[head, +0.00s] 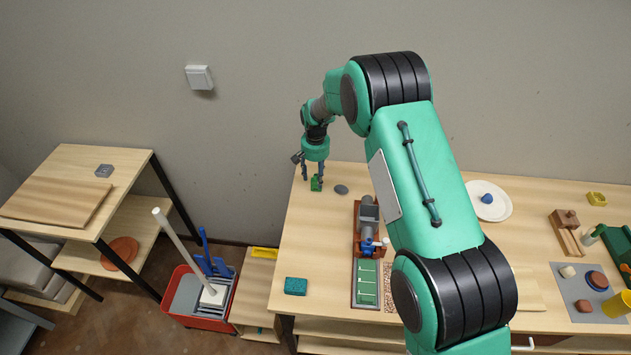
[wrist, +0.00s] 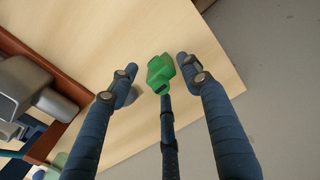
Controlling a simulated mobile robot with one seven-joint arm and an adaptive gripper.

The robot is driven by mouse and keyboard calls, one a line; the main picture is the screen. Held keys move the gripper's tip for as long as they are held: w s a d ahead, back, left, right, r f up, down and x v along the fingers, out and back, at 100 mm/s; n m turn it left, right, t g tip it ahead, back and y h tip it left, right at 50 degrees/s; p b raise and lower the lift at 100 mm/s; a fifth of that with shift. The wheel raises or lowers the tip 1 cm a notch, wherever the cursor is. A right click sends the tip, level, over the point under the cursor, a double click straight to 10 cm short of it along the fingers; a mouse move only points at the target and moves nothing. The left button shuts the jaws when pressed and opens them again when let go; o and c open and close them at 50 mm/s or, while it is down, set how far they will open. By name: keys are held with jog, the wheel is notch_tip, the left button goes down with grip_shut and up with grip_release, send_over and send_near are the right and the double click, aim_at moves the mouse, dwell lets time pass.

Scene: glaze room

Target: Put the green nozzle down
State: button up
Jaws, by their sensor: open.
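The green nozzle (head: 316,184) rests on the wooden table near its back left corner. The nozzle's underside is hidden.
A dark grey stone-like piece (head: 341,189) lies just right of the nozzle. A grey machine in a brown tray (head: 357,232) stands further right. A teal sponge (head: 296,286) lies at the front left. The wall is close behind. Bare tabletop lies in front.

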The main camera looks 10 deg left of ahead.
notch_tip(320, 180, up, 9)
jog(key=shift+f, duration=0.2)
dwell(0.7)
jog(key=shift+r, duration=0.1)
jog(key=shift+d+r, duration=0.1)
jog(key=shift+r, duration=0.15)
jog(key=s+d+r+t, duration=0.1)
jog(key=s+d+r, duration=0.5)
jog(key=r, duration=0.3)
jog(key=s+d+r+t, duration=0.1)
jog(key=s+d+r, duration=0.45)
jog(key=r, duration=0.45)
jog(key=s+d+r+t, duration=0.1)
jog(key=s+d+r, duration=0.45)
jog(key=r, duration=0.35)
jog(key=s+d+r+t, duration=0.1)
jog(key=s+d+r, duration=0.3)
jog(key=s, duration=0.3)
jog(key=s+d+r, duration=0.3)
jog(key=s+d, duration=0.1)
jog(key=s, duration=0.3)
jog(key=s+d+f, duration=0.1)
jog(key=s+d, duration=0.1)
jog(key=s, duration=0.7)
jog(key=s+d+t, duration=0.1)
jog(key=s+d, duration=0.2)
jog(key=s, duration=0.5)
jog(key=shift+s+f+t, duration=0.3)
jog(key=shift+s+f, duration=0.05)
jog(key=shift+f, duration=0.05)
